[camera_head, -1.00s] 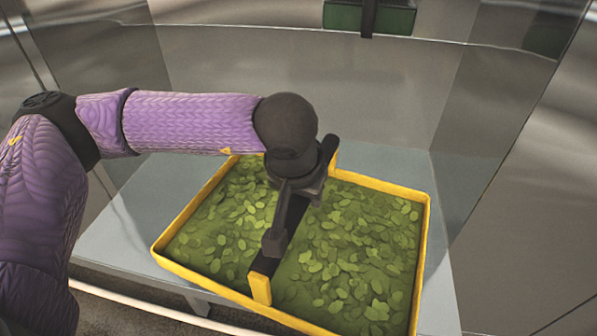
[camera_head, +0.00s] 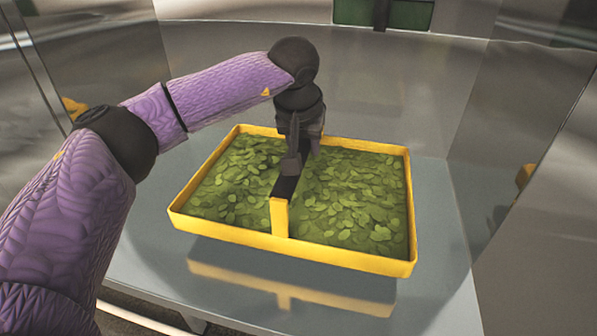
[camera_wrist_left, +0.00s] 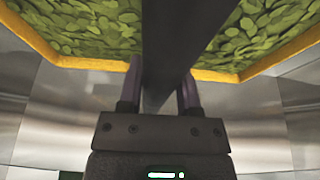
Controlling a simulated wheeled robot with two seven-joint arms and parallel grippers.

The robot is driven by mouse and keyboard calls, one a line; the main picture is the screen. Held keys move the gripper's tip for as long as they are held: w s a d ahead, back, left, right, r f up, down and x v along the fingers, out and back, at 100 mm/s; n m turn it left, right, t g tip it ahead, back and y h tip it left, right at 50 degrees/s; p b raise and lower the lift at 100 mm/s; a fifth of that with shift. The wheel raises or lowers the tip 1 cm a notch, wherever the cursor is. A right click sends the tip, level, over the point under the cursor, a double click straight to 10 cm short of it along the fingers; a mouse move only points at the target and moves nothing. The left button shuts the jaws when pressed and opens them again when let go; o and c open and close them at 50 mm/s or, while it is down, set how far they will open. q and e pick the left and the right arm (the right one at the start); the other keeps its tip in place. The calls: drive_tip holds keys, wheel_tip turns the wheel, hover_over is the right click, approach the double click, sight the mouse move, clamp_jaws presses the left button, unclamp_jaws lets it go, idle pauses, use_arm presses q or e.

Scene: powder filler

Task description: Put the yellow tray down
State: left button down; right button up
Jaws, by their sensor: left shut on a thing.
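The yellow tray (camera_head: 345,257) is full of green leaves. It has a yellow upright on its near side and a black handle bar (camera_head: 287,187) running across its middle. My left gripper (camera_head: 296,160) is shut on this handle from above. The tray hangs level above the grey table (camera_head: 430,300), and its reflection shows on the surface beneath it. In the left wrist view the handle (camera_wrist_left: 180,50) runs between the fingers, with the tray's yellow rim (camera_wrist_left: 90,64) and leaves beyond it. My right gripper is not in view.
Shiny metal walls stand behind the table (camera_head: 400,90) and on both sides. A green panel (camera_head: 410,14) shows at the top. The table is bare in front of and to the right of the tray.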

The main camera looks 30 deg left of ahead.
sight(303, 192)
use_arm(q)
wheel_tip(303, 192, down, 4)
drive_tip(key=shift+r+b, duration=0.15)
drive_tip(key=shift+b, duration=0.3)
drive_tip(key=shift+r, duration=0.1)
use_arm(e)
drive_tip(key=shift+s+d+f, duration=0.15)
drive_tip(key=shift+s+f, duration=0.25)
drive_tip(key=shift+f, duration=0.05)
use_arm(q)
drive_tip(key=c, duration=0.7)
unclamp_jaws()
drive_tip(key=shift+f, duration=0.2)
drive_tip(key=o, duration=0.4)
drive_tip(key=shift+s, duration=0.1)
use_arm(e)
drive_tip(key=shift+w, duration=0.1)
use_arm(q)
drive_tip(key=shift+r, duration=0.1)
